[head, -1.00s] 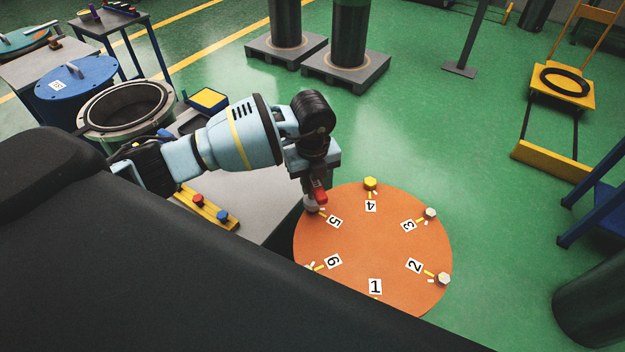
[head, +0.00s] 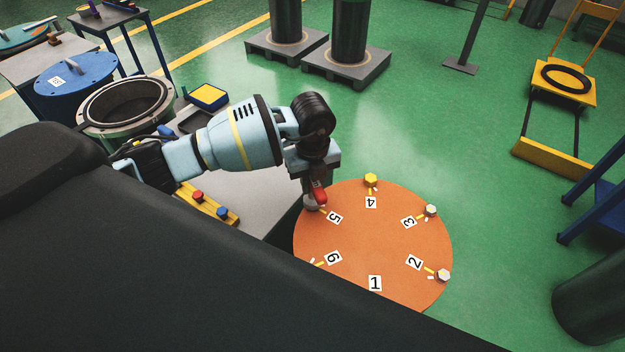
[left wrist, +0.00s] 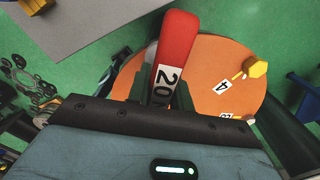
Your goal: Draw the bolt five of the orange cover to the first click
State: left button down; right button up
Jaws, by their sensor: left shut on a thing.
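The orange cover (head: 375,235) is a round plate with numbered labels and bolts near its rim. Label 5 (head: 334,217) lies at its upper left. Just beside it is a grey rounded part (head: 311,203); I cannot tell whether this is bolt five or the tool's head over it. My left gripper (head: 316,180) is shut on a red tool (head: 320,197) above this spot. The left wrist view shows the red tool (left wrist: 176,45) between the fingers, with a white label reading "20" and perhaps more. My right gripper is not in view.
Yellow bolt four (head: 370,180), bolt three (head: 431,210) and bolt two (head: 443,275) stand on the rim. My dark body hides the cover's lower left edge. A grey bench with a yellow rack (head: 208,208) is on the left.

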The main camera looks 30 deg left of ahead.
pick_arm(q)
jog(key=shift+f, duration=0.35)
dwell(0.3)
jog(key=m, duration=0.6)
jog(key=shift+f, duration=0.15)
jog(key=shift+m, duration=0.4)
jog(key=shift+s+f+m, duration=0.1)
jog(key=shift+m, duration=1.3)
jog(key=shift+f+m, duration=0.1)
jog(key=shift+m, duration=1.3)
jog(key=shift+r, duration=0.1)
